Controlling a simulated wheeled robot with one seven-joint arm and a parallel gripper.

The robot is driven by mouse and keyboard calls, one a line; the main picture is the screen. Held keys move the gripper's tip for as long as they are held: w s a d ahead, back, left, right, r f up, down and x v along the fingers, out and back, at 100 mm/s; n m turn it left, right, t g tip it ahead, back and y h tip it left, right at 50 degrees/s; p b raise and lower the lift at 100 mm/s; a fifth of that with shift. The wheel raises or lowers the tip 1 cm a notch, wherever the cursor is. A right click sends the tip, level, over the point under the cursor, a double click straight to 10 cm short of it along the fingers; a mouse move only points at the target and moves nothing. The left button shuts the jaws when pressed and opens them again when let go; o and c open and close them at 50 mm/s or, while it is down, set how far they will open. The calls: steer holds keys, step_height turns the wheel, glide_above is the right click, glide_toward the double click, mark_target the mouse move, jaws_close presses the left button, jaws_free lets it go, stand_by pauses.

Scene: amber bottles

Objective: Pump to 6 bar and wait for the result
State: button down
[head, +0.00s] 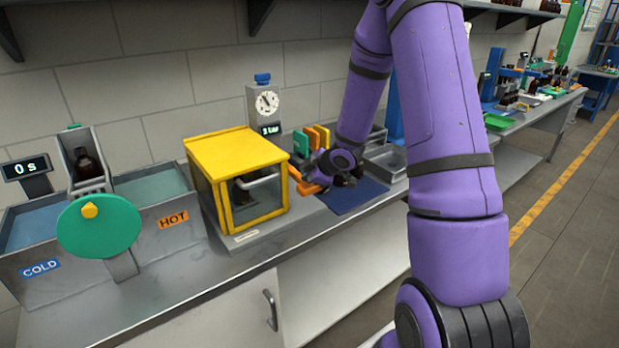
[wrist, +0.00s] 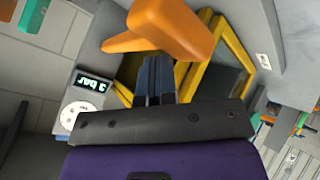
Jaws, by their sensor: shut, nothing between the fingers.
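The yellow test box (head: 235,155) with clear panels stands on the bench; a dark shape, perhaps a bottle, shows dimly inside behind its pale door handle. The orange pump handle (head: 306,186) is at the box's right side and looms large in the wrist view (wrist: 165,25). My gripper (head: 325,178) is beside this handle, shut and empty; its fingertips (wrist: 157,62) end right at the handle's underside, contact unclear. The round gauge (head: 267,102) stands behind the box. Its display (wrist: 94,84) seems to read 3 bar in the wrist view.
Green, orange and yellow upright pieces (head: 311,138) stand behind my gripper. A blue mat (head: 352,196) and metal tray (head: 388,162) lie to the right. At left are the COLD and HOT baths, a green disc (head: 100,228) and a bottle (head: 88,165) in a holder.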

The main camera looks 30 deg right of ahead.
steer(key=shift+f, duration=1.3)
stand_by(1.3)
stand_by(0.5)
steer(key=shift+r, duration=3.15)
steer(key=shift+r, duration=2.5)
